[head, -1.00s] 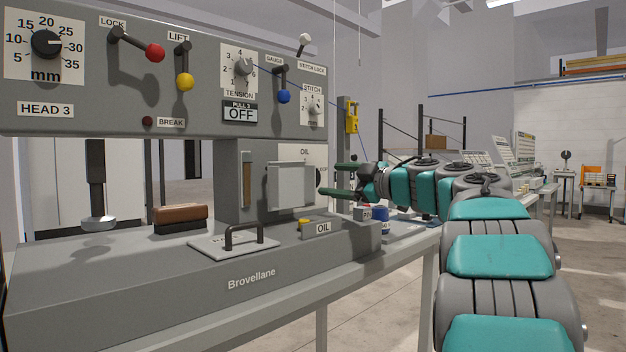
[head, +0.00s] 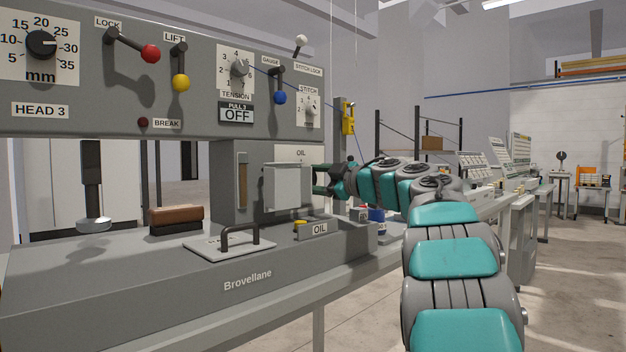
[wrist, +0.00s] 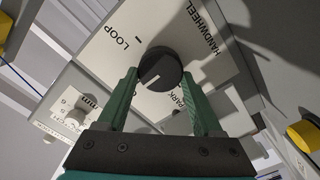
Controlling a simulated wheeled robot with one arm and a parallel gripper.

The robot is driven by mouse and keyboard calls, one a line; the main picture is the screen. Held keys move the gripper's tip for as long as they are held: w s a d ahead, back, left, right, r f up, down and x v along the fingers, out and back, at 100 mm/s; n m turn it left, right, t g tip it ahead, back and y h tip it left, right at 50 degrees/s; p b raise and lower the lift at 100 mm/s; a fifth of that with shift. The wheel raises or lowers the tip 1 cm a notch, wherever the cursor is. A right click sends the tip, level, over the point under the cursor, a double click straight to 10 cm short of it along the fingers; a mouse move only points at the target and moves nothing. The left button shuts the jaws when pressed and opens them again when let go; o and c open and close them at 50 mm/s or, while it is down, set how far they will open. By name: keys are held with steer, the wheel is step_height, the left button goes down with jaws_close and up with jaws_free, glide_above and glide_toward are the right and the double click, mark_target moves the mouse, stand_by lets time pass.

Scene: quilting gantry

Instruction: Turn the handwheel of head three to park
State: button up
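The handwheel (wrist: 160,69) of head three is a round dark knob in the wrist view. Its white pointer line points to the lower left of the picture, at neither the LOOP nor the PARK lettering on its pale plate (wrist: 105,48). The green fingers of my gripper (wrist: 160,76) are apart, one on each side of the knob; I cannot tell whether they touch it. In the head view my gripper (head: 321,178) is at the right side of the grey column of the machine marked HEAD 3 (head: 42,111), and the handwheel is hidden there.
The OIL panel (head: 287,187) and an OIL box (head: 320,229) are close to my gripper. The red lever (head: 150,54), yellow lever (head: 181,82) and blue lever (head: 280,97) stick out above. A table with other machines runs back at the right.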

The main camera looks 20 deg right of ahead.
steer(key=c, duration=0.7)
steer(key=shift+n, duration=0.3)
steer(key=n, duration=0.3)
steer(key=shift+f+n+p, duration=0.15)
steer(key=shift+n+p, duration=0.15)
steer(key=n, duration=0.4)
steer(key=shift+a+f+n+b, duration=0.1)
steer(key=shift+f+n+b, duration=0.1)
steer(key=shift+n+b, duration=0.15)
steer(key=n, duration=0.1)
steer(key=n+b, duration=0.1)
steer(key=n, duration=0.1)
steer(key=shift+f+n, duration=0.2)
steer(key=shift+n, duration=0.05)
steer(key=n+b, duration=0.2)
steer(key=n, duration=0.3)
steer(key=shift+n+b, duration=0.3)
